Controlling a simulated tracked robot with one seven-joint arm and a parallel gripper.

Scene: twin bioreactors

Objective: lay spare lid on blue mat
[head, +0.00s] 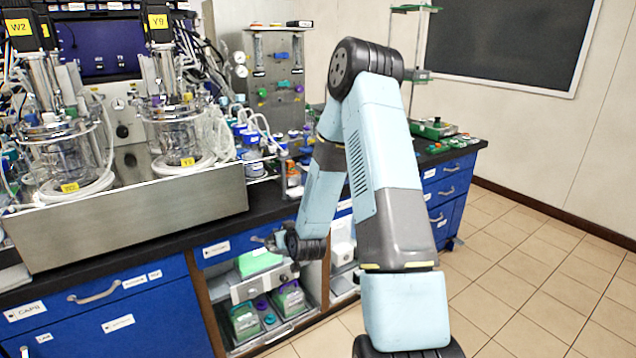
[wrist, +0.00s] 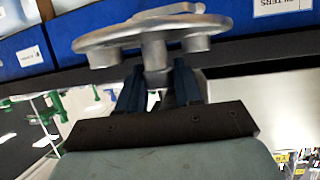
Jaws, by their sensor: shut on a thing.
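The spare lid (wrist: 150,32) is a round grey metal plate with short stubs on its underside. In the wrist view it fills the upper middle. My gripper (wrist: 157,84) has its two dark fingers closed around the central stub of the lid, which is held clear of any surface I can see. In the head view my arm folds down to the front of the bench, where the wrist is before the drawers and open shelf; the fingers and lid are too small and covered there to make out. I cannot pick out a blue mat in either view.
Two glass bioreactors (head: 183,135) stand on a steel-fronted base (head: 135,222) at the left of the black bench. Blue drawers (head: 112,300) and an open shelf with green-lidded boxes (head: 290,300) lie below. A green tray (head: 433,129) is at the bench's far right. Tiled floor is clear at right.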

